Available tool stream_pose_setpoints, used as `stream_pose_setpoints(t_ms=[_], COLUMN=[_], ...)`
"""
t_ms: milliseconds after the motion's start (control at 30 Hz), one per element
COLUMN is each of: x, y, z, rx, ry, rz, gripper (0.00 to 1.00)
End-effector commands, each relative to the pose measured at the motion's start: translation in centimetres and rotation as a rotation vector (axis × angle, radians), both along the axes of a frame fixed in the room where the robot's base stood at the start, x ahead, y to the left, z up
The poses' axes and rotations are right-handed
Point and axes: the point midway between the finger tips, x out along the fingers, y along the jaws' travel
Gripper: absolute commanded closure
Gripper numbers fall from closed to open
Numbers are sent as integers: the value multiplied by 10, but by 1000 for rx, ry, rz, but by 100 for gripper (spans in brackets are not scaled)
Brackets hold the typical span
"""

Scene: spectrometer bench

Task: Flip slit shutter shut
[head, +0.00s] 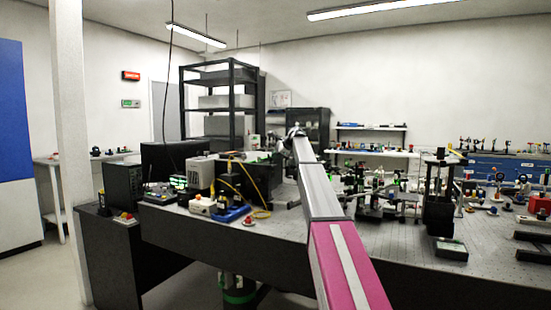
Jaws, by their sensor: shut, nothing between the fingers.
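My arm reaches from the bottom middle of the head view over the optical bench (290,224). Its far end is a small dark and silver joint above the back of the bench. My gripper cannot be made out beyond that joint. I cannot pick out the slit shutter; it is hidden behind my arm or too small to tell among the bench parts. A black box (264,178) with yellow cables stands just left of my arm.
Right of my arm stand many small optics mounts and a tall black stage (438,205). A small dark box (451,249) sits near the front edge.

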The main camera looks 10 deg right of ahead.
Motion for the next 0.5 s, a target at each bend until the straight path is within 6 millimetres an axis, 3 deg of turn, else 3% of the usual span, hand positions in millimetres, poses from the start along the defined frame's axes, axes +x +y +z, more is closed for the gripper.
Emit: stream_pose_setpoints(t_ms=[300,500], x=[-2,-20], y=[-1,-7], z=[0,4], rx=[0,0], ry=[0,0], rz=[0,0], gripper=[100,100])
